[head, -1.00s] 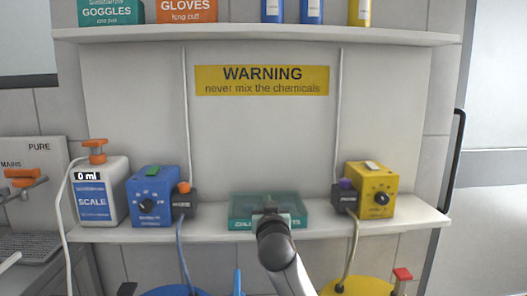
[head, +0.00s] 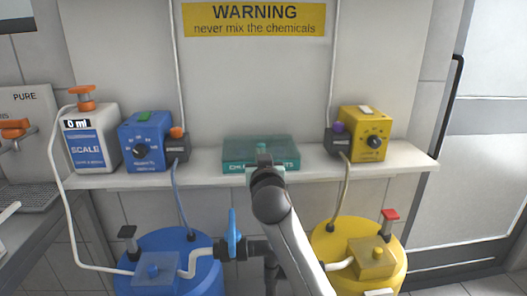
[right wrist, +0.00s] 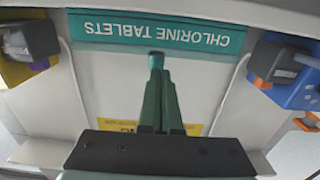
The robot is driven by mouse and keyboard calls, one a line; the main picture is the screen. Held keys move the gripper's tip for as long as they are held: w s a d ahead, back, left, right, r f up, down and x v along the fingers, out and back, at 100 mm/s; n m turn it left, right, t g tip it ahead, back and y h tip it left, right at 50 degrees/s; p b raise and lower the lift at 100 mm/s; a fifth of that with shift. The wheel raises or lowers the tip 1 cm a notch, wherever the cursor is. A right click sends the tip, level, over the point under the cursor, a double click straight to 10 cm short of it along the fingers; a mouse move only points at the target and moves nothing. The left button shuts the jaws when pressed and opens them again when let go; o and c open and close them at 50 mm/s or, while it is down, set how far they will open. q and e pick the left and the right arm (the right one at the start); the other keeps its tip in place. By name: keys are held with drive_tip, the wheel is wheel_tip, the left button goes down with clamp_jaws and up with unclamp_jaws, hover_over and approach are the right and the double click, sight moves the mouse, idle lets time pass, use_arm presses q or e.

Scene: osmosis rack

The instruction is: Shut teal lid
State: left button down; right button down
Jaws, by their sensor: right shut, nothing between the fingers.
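A teal box (head: 240,160) labelled "CHLORINE TABLETS" sits on the shelf between the blue and yellow units. Its see-through teal lid (head: 282,144) looks flat over the top; I cannot tell whether it is fully shut. My right gripper (head: 262,148) is at the front middle of the box, partly hiding its label in the head view. In the right wrist view, the gripper (right wrist: 156,60) is shut and empty, its tips overlapping the lower edge of the teal label face (right wrist: 95,27). I cannot tell whether they touch it. My left gripper is not in view.
Blue (head: 205,270) and yellow (head: 390,275) drums with pipes stand below the shelf (head: 405,162).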

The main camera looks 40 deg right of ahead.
drive_tip(key=v, duration=0.9)
drive_tip(key=shift+s+a+r+h, duration=0.2)
drive_tip(key=shift+s+r+h, duration=0.1)
drive_tip(key=shift+s+r, duration=0.1)
